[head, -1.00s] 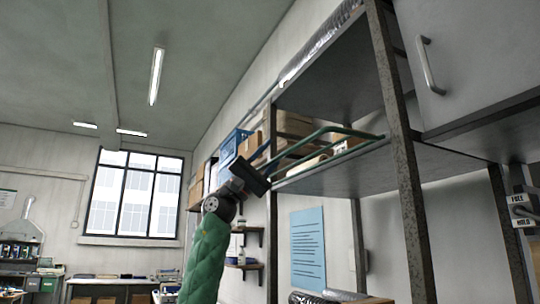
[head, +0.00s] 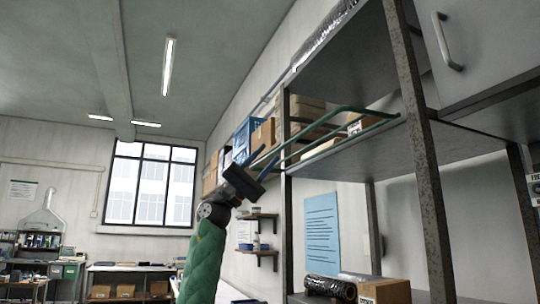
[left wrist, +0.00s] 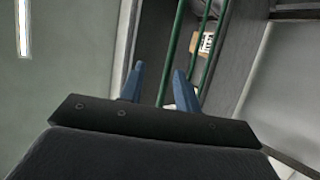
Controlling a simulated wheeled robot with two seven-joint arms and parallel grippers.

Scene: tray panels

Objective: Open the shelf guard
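The shelf guard (head: 318,133) is a green bar frame at the front of the upper shelf, slanting across its opening in the head view. Its green rails (left wrist: 171,52) also run up the left wrist view. My left gripper (head: 266,147) is at the guard's left end, its blue fingers pointing up toward the rails. In the left wrist view, the fingers (left wrist: 159,68) are apart, and one rail passes in line with the gap between them. I cannot tell whether they touch it. My right gripper is not in view.
The shelf's metal post (head: 420,150) stands to the right of the guard. Cardboard boxes (head: 263,134) and a blue crate (head: 241,138) are behind the gripper. A cabinet door with a handle (head: 447,42) is at upper right. Open room lies to the left.

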